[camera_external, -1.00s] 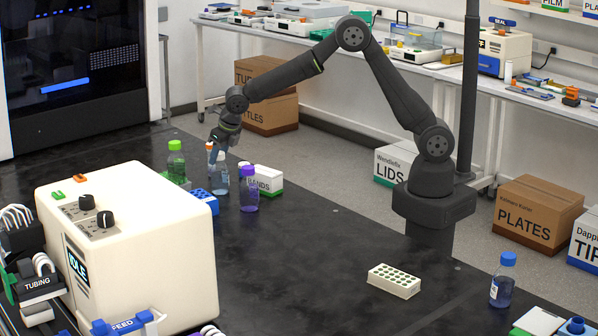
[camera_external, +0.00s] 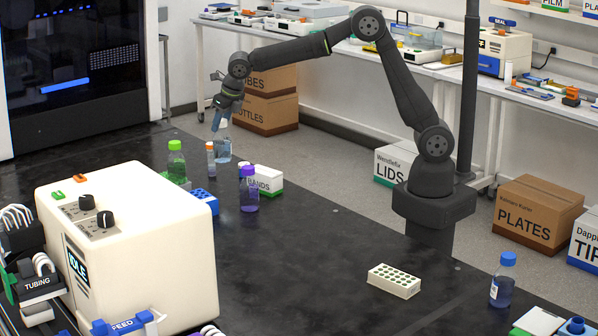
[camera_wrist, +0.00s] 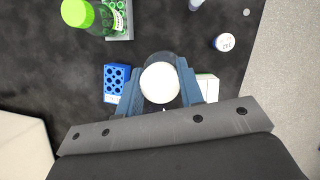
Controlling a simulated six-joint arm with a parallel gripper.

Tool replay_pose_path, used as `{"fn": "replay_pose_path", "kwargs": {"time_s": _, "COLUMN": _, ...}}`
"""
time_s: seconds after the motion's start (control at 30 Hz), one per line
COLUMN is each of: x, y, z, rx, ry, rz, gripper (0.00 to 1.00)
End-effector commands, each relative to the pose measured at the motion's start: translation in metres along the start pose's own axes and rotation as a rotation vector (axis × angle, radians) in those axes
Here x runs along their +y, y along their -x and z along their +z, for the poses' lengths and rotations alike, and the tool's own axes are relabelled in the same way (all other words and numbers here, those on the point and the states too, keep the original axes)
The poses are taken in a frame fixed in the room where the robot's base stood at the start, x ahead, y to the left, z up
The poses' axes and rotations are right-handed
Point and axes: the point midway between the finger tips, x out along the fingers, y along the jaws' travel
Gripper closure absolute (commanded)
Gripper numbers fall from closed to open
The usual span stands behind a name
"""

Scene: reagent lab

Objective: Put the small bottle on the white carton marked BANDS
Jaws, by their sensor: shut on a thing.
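My gripper (camera_external: 221,122) is shut on the small bottle (camera_external: 222,152), a clear bottle with pale blue liquid. It hangs upright above the dark bench. In the wrist view its round white cap (camera_wrist: 160,82) shows from above between my gripper's blue fingers (camera_wrist: 160,85). The white carton marked BANDS (camera_external: 266,181) is on the bench, lower and to the right of the held bottle in the external view. In the wrist view the carton (camera_wrist: 208,87) is partly hidden behind the right finger.
A purple-capped bottle (camera_external: 249,190) stands just left of the carton. An orange-capped tube (camera_external: 210,158), a blue rack (camera_wrist: 117,78) and a green-capped bottle (camera_external: 176,160) are further left. A small white-topped tub (camera_wrist: 224,42) stands nearby. The bench right of the carton is clear.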

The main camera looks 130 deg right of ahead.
Motion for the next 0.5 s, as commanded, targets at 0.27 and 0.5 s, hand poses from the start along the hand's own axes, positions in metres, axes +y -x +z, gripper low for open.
{"fn": "replay_pose_path", "kwargs": {"time_s": 0.27, "x": -0.08, "y": 0.053, "z": -0.017, "rx": 0.002, "ry": 0.025, "rz": 0.012, "gripper": 1.0}}
{"fn": "replay_pose_path", "kwargs": {"time_s": 0.5, "x": -0.144, "y": 0.093, "z": -0.051, "rx": 0.002, "ry": 0.058, "rz": 0.026, "gripper": 1.0}}
